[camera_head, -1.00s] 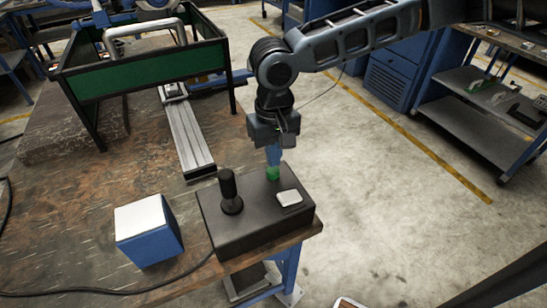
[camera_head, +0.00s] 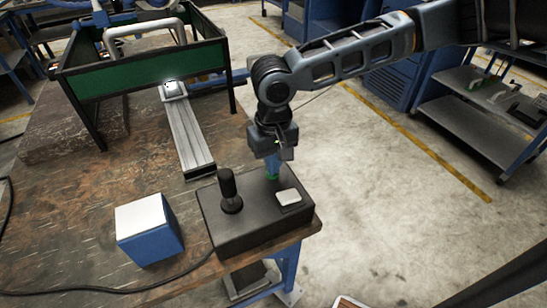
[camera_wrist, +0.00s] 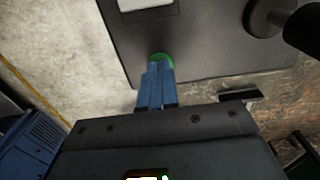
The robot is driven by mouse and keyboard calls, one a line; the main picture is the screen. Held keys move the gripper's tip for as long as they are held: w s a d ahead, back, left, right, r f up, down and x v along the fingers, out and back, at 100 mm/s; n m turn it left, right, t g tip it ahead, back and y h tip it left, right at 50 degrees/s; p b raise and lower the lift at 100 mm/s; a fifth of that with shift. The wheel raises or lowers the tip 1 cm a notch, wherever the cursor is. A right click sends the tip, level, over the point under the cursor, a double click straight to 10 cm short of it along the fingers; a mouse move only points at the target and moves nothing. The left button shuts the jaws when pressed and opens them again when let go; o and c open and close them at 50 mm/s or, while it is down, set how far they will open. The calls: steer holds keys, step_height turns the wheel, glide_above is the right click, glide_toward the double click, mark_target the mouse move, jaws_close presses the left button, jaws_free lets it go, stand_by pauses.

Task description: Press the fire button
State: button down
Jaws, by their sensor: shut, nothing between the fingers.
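A black control box (camera_head: 245,236) sits at the table's front right corner. It carries a black joystick (camera_head: 229,190), a white rectangular button (camera_head: 288,197) and a round green button (camera_wrist: 162,56). No label is readable, so I cannot tell by name which one is the fire button. My gripper (camera_head: 271,177) points down with its blue fingers together and empty. In the wrist view its fingertips (camera_wrist: 157,68) are over the green button and cover part of it. They appear to touch it. The white button also shows in the wrist view (camera_wrist: 143,4), apart from the fingers.
A blue box with a white top (camera_head: 147,226) stands left of the control box. A metal rail (camera_head: 188,136) runs back to a small carriage (camera_head: 173,89) with a bright glow, under a green-panelled frame (camera_head: 145,78). A cable crosses the table's front.

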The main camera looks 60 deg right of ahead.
steer(key=shift+s+f, duration=0.15)
steer(key=shift+f, duration=0.45)
step_height(320, 180, up, 8)
steer(key=shift+r, duration=0.25)
